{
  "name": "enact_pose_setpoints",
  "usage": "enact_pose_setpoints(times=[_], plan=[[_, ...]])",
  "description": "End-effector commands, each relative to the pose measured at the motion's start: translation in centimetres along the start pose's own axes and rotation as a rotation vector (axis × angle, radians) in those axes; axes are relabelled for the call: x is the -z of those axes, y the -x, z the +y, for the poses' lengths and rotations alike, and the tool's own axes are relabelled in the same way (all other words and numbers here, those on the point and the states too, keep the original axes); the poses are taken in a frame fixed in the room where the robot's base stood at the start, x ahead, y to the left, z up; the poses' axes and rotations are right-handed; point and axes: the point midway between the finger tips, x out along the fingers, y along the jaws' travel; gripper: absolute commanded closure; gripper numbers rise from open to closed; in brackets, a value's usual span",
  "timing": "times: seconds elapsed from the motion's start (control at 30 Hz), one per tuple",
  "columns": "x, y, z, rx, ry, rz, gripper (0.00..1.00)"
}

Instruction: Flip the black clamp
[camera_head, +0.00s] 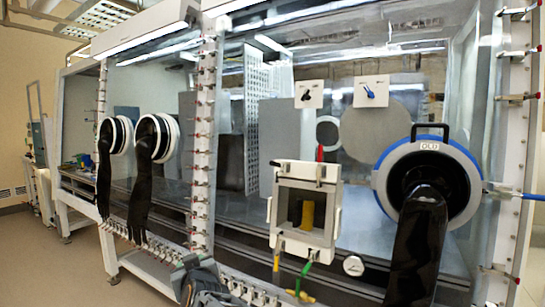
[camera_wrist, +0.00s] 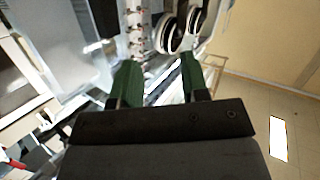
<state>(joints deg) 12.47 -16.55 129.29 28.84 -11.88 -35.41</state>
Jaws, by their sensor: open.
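In the head view, a small black clamp (camera_head: 306,95) sits on a white square plate (camera_head: 316,88) on the glovebox front, at upper centre. Its lever looks slightly tilted, but it is too small to tell its exact position. A similar blue clamp (camera_head: 370,92) is on another white plate to its right. My gripper (camera_wrist: 157,78) shows in the wrist view with two green fingers apart and nothing between them. It points at the glovebox row from a distance. The black clamp cannot be made out in the wrist view.
A white-framed box (camera_head: 304,205) with a yellow cylinder (camera_head: 308,215) inside projects from the front. A black glove (camera_head: 418,240) hangs from the blue-ringed port (camera_head: 380,180) at right. Green (camera_head: 303,280) and yellow (camera_head: 276,262) handles are below the box. Open floor lies at left.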

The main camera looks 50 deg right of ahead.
Motion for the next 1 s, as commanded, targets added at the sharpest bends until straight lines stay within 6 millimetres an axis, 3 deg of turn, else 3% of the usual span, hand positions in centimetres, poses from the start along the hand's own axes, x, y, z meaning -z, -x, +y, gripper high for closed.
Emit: enact_pose_setpoints(times=[0.03,0.1,0.2,0.33,0.6,1.0], plan=[[3.6,-0.4,2.8,-0.106,0.007,0.089,0.59],[6.8,-0.4,6.4,-0.263,0.027,0.197,0.59],[10.0,0.4,11.1,-0.485,0.057,0.3,0.59],[12.4,2.2,15.8,-0.726,0.092,0.368,0.59],[14.0,4.2,20.1,-0.96,0.128,0.396,0.59],[16.8,0.8,25.8,-0.973,0.129,0.397,0.59]])
